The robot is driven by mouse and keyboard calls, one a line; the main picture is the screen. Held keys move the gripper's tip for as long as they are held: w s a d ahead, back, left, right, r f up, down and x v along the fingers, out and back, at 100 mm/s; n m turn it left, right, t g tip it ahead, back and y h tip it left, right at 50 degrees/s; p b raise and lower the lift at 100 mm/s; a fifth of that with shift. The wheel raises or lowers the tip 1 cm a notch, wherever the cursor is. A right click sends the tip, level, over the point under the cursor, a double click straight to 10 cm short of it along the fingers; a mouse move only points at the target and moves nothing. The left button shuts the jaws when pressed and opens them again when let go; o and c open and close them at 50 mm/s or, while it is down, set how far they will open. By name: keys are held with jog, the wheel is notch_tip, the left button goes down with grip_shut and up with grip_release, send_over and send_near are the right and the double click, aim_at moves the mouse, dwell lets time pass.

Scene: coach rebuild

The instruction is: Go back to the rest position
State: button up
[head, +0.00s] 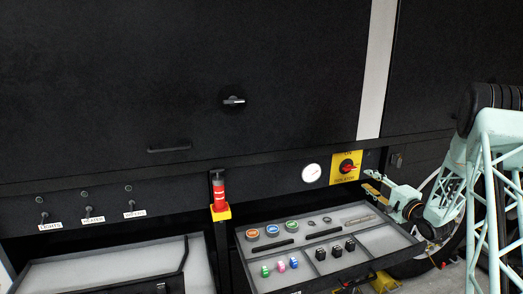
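My gripper (364,180) is at the right of the head view, on the end of my pale green arm. It points left, just above the right rear corner of an open drawer.
The open drawer (385,240) holds round coloured caps, black blocks and small coloured pieces. Another open drawer (100,262) is at lower left. A red and yellow post (219,197) stands between them. A gauge (311,173), labelled switches (86,208) and a black handle (234,101) are on the coach side.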

jog(key=s+a+r+n+g+h+b, duration=0.2)
jog(key=a+r+n+g+h+b, duration=0.3)
jog(key=r, duration=0.7)
jog(key=s+a+r+n, duration=0.1)
jog(key=s+a+r, duration=0.2)
jog(key=s, duration=0.3)
jog(key=s+a+r+g+h, duration=0.1)
jog(key=s+a+r, duration=0.1)
jog(key=s+a, duration=0.25)
jog(key=s+a+r+n, duration=0.1)
jog(key=s+a+r, duration=0.15)
jog(key=s, duration=0.35)
jog(key=s+a+f+n+g+b, duration=0.1)
jog(key=s+a, duration=0.5)
jog(key=s, duration=1.1)
jog(key=s+a+f+n+g+y+b, duration=0.1)
jog(key=s+a, duration=0.6)
jog(key=s, duration=1.1)
jog(key=s+a+f+n+g+y+b, duration=0.1)
jog(key=s+a+f+n+g, duration=0.4)
jog(key=s, duration=1.3)
jog(key=shift+a+n+g+b, duration=0.3)
jog(key=shift+a+n+b, duration=0.4)
jog(key=shift+a+b, duration=0.3)
